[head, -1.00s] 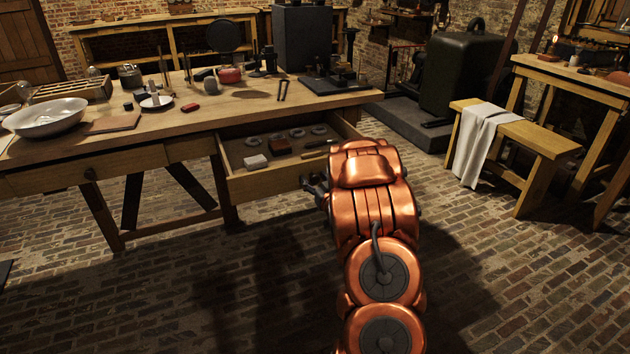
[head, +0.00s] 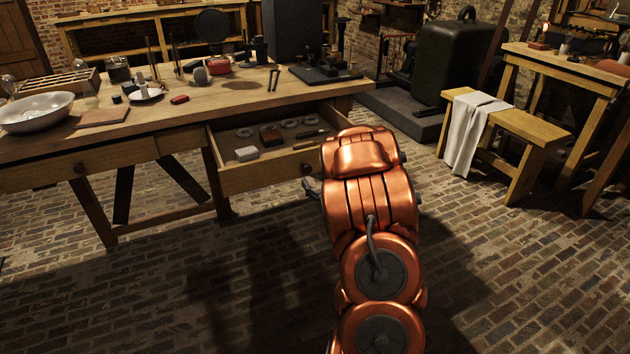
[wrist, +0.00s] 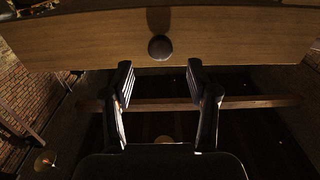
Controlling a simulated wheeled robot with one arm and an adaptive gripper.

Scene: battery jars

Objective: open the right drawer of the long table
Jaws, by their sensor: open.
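The long table (head: 120,152) stands at the left in the head view. Its right drawer (head: 256,177) is pulled out and shows its contents: several dark rings, a white block, a brown block and a dark-handled tool. The drawer's round dark knob (wrist: 160,47) is in the wrist view, on the wooden drawer front (wrist: 90,42). My gripper (wrist: 159,82) is open, with its fingers apart just below and short of the knob, holding nothing. In the head view a finger of my gripper shows beside the drawer front, and my copper arm hides the rest.
A bowl (head: 36,112), a wooden rack and small tools stand on the table. A bench (head: 515,126) with a white cloth (head: 470,135) stands at the right. A dark green case (head: 455,65) is behind. The brick floor (head: 510,270) in front is clear.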

